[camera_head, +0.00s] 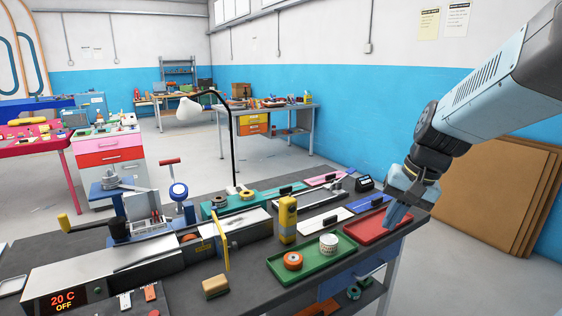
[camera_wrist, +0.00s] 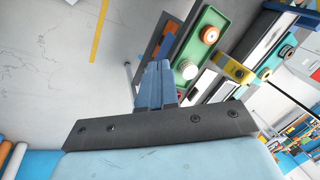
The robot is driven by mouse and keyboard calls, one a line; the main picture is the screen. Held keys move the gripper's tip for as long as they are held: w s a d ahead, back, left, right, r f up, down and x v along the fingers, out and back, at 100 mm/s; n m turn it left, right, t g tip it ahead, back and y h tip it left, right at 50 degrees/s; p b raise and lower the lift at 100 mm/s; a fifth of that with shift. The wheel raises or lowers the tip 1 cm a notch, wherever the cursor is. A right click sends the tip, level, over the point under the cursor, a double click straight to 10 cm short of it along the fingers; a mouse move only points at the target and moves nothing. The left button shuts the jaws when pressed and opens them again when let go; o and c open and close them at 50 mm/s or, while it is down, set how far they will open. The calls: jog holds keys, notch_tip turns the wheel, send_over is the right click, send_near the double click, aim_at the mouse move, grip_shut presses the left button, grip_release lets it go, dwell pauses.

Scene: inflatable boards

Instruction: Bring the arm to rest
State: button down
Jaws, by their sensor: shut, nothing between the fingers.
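My gripper (camera_head: 397,214) hangs at the end of my light blue arm, on the right of the head view, over the right end of the workbench (camera_head: 215,290). Its fingers point down, just above or in front of the red tray (camera_head: 375,228); I cannot tell whether they touch it. In the wrist view my gripper (camera_wrist: 157,72) shows its blue fingers together with nothing between them. The floor and the bench edge lie beyond them.
A green tray (camera_head: 310,262) holds an orange roll (camera_head: 293,261) and a white roll (camera_head: 328,242). A black lamp (camera_head: 231,150) rises behind. Brown boards (camera_head: 490,195) lean on the wall at right. Open floor lies between.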

jog(key=s+r+n+t+h, duration=0.2)
jog(key=s+r+n+t, duration=0.1)
jog(key=s, duration=0.6)
notch_tip(320, 180, up, 3)
jog(key=shift+d+f+n+t+h, duration=0.15)
jog(key=shift+n+t+h, duration=0.15)
jog(key=shift+n+h, duration=0.15)
